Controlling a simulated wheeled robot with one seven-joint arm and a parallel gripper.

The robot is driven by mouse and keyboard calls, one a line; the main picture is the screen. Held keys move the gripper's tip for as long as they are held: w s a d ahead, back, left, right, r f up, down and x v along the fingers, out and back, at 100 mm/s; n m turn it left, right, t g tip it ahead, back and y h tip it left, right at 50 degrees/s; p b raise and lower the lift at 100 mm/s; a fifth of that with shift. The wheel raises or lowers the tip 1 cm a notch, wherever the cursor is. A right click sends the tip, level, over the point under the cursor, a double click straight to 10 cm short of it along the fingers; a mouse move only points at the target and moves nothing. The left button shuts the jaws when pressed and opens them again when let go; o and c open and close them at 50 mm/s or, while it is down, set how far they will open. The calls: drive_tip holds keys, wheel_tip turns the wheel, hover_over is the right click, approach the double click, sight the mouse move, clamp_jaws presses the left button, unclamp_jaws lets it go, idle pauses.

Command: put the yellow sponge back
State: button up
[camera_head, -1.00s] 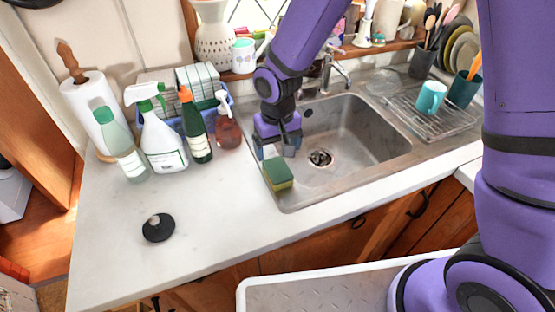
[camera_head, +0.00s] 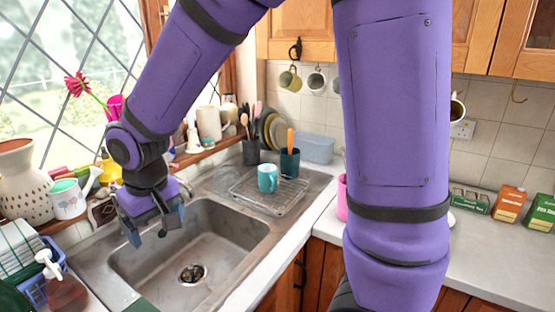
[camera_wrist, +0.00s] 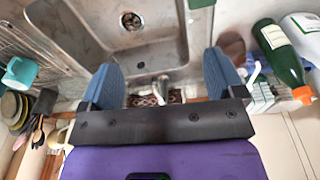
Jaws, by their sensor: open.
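A sponge (camera_head: 142,304), its dark green top showing, lies at the front left edge of the steel sink (camera_head: 258,222) and is cut off by the bottom of the head view. Its yellow part is hidden there, and the wrist view does not show it. My gripper (camera_head: 148,230) is above the left rear part of the sink, apart from the sponge. In the wrist view my gripper (camera_wrist: 163,80) has its two blue fingers wide apart with nothing between them.
A tap (camera_wrist: 160,88) stands behind the sink. A teal mug (camera_head: 267,178) sits on the drying rack at right. A soap bottle (camera_head: 65,288) and a blue basket (camera_head: 32,290) stand at left. A watering can (camera_head: 67,198) is on the sill.

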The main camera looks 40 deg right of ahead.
drive_tip(key=s+d+r+m+t, duration=0.2)
drive_tip(key=s+d+r+t, duration=0.1)
drive_tip(key=s+d+r, duration=1.1)
drive_tip(key=s+d, duration=0.2)
drive_tip(key=s, duration=0.1)
drive_tip(key=shift+s+d+r+t, duration=0.2)
drive_tip(key=shift+s+r+t, duration=0.2)
